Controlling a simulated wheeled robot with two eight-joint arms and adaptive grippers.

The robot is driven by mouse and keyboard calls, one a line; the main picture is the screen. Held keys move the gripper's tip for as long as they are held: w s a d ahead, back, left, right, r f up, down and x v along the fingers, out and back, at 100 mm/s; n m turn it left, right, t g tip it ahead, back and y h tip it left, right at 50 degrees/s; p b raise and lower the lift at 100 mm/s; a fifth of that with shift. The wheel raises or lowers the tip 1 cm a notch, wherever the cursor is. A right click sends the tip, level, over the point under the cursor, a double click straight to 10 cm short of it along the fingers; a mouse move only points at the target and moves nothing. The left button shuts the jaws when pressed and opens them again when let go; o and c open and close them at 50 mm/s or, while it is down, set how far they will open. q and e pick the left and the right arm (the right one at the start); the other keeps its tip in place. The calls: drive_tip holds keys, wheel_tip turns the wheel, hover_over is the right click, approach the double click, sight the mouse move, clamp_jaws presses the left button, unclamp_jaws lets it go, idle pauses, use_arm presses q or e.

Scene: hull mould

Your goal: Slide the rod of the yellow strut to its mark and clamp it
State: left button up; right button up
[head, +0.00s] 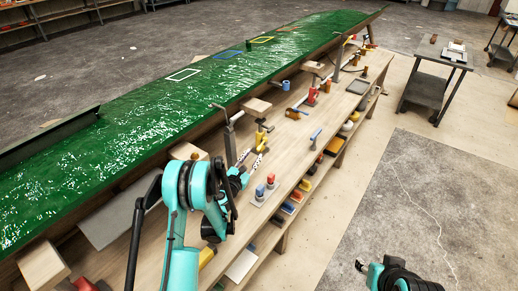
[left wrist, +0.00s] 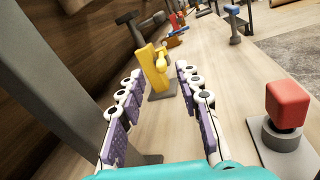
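The yellow strut (head: 261,138) stands on the wooden bench beside the green hull, just beyond my left gripper. In the left wrist view the yellow strut (left wrist: 151,72) has a yellow knob on its side and stands on a dark base plate. My left gripper (head: 253,160) is open and empty, its fingers pointing at the strut. In the left wrist view the fingers (left wrist: 160,75) lie left and right of the strut in the picture; I cannot tell whether they reach it. I cannot make out the rod's mark.
A grey post (head: 229,138) rises close to the left gripper. A red-topped button (left wrist: 287,105) stands right of the fingers in the wrist view. A blue-topped piece (head: 315,137) and red strut (head: 312,96) stand farther along the bench. The green hull (head: 150,115) borders the left side.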

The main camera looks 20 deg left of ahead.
sight(257, 150)
use_arm(q)
drive_tip(key=w, duration=0.1)
drive_tip(key=w+b, duration=0.1)
drive_tip(key=w, duration=0.1)
drive_tip(key=w+d, duration=0.1)
drive_tip(key=w, duration=0.1)
drive_tip(key=shift+w+f, duration=0.1)
drive_tip(key=shift+w, duration=0.15)
drive_tip(key=shift+w+b, duration=0.35)
drive_tip(key=shift+w, duration=0.3)
drive_tip(key=shift+d, duration=0.1)
clamp_jaws()
